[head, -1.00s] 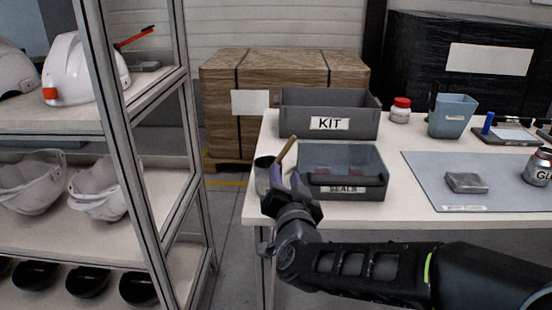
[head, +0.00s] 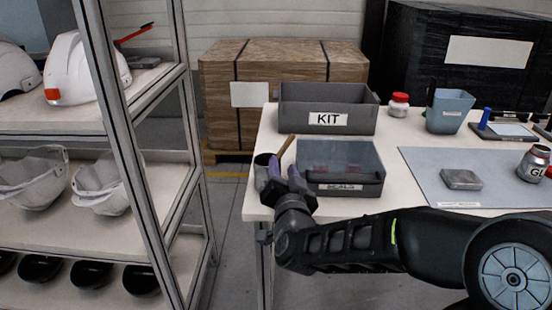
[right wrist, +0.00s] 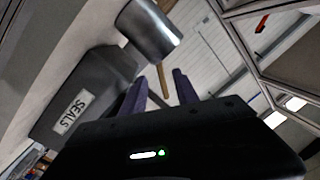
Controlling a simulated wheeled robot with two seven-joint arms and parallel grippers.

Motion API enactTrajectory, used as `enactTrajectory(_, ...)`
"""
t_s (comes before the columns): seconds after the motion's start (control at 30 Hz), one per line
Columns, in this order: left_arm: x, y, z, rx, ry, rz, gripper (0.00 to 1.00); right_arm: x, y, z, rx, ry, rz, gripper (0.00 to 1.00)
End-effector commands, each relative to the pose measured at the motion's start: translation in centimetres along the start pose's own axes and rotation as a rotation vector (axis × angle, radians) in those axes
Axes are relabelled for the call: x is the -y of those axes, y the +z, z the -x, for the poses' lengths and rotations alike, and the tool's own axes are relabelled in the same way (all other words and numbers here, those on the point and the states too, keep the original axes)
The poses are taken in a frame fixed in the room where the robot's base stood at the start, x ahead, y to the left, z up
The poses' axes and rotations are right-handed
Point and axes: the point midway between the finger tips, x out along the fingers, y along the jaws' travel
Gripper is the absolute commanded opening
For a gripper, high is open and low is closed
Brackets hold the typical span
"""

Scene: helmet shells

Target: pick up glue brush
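The glue brush shows as a thin wooden handle (head: 287,146) leaning up to the right out of a grey cup (head: 261,172) at the table's near left corner. My right gripper (head: 284,172) is at the cup's right side, its purple-grey fingers pointing up near the handle. In the right wrist view, the fingers (right wrist: 160,88) are apart, with the brush handle (right wrist: 163,78) showing in the gap and clear space on both sides. The metallic cup (right wrist: 150,32) is just beyond. The brush's lower end is hidden in the cup. My left gripper is not in view.
The SEALS bin (head: 340,185) stands just right of the gripper, with the KIT bin (head: 300,118) behind it. A grey mat (head: 425,175) holds a metal block (head: 461,180) and a glue can (head: 533,165). A helmet shelf frame (head: 130,165) stands at left.

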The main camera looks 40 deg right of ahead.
Motion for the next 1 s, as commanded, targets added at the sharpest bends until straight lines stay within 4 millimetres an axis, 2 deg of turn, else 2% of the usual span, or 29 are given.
enactTrajectory(0.13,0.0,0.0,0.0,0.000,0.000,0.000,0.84,-0.1,-0.1,-1.0,-0.001,0.001,0.000,0.36)
enactTrajectory(0.43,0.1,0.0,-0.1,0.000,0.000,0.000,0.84,0.0,-0.3,-4.9,0.000,0.001,0.000,0.36)
enactTrajectory(1.0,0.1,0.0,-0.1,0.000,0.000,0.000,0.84,0.0,-0.3,-5.2,0.000,0.000,0.000,0.36)
